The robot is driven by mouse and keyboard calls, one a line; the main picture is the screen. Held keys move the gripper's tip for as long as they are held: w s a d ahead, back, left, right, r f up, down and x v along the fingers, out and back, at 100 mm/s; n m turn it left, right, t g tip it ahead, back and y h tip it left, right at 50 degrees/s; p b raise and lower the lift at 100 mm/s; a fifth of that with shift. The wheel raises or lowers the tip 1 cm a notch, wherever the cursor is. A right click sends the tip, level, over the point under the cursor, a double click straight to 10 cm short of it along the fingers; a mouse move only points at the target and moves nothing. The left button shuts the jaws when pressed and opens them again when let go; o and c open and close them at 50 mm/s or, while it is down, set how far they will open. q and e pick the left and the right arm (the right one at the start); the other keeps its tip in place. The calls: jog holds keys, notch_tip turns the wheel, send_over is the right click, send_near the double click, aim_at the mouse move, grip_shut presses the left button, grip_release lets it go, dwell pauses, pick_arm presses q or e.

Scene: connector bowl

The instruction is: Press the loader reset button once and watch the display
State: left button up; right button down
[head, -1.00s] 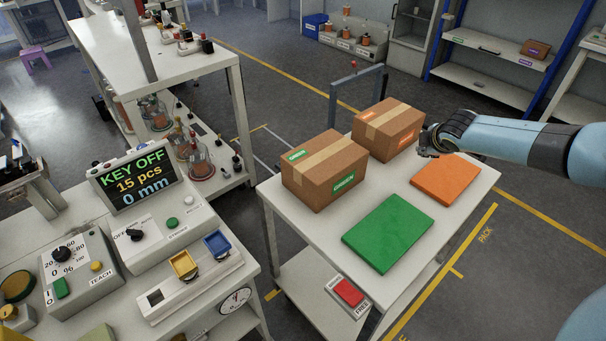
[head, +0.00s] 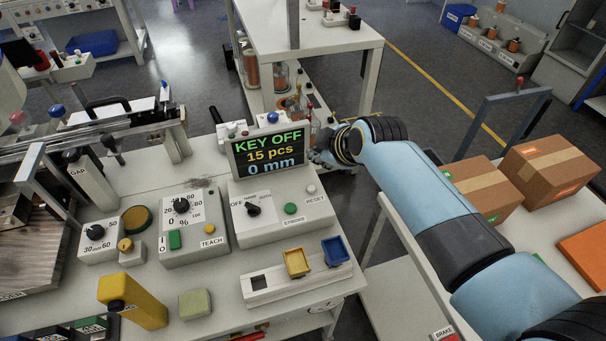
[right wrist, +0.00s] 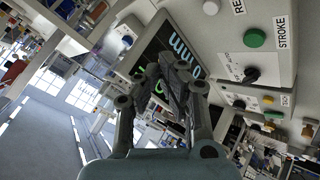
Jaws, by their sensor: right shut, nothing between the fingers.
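The loader control box (head: 262,231) stands on the bench with a key switch (head: 253,210), a green STROKE button (head: 291,209) and a pale RESET button (head: 311,189). The RESET button looks pale in the right wrist view (right wrist: 211,7), at the top edge. The display (head: 268,152) on the box reads KEY OFF, 15 pcs, 0 mm. My right gripper (head: 322,158) is at the display's right side, behind the RESET button in the head view and apart from it. In the right wrist view its shut, empty fingers (right wrist: 174,66) cover part of the display (right wrist: 152,42). My left gripper is not in view.
A dial box (head: 194,229) with a TEACH button stands left of the control box. A yellow bin (head: 297,262) and a blue bin (head: 335,251) sit in front. Cardboard boxes (head: 548,166) stand on the table to the right.

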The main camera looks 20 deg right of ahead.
jog(key=a, duration=0.2)
jog(key=b, duration=0.8)
send_over(309, 189)
notch_tip(309, 189, down, 7)
jog(key=shift+f, duration=0.1)
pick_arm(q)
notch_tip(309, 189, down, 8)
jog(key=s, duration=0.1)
pick_arm(e)
jog(key=shift+f, duration=0.45)
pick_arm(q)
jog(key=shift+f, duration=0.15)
pick_arm(e)
jog(key=shift+f, duration=0.2)
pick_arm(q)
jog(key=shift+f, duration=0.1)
pick_arm(e)
jog(key=shift+f, duration=0.25)
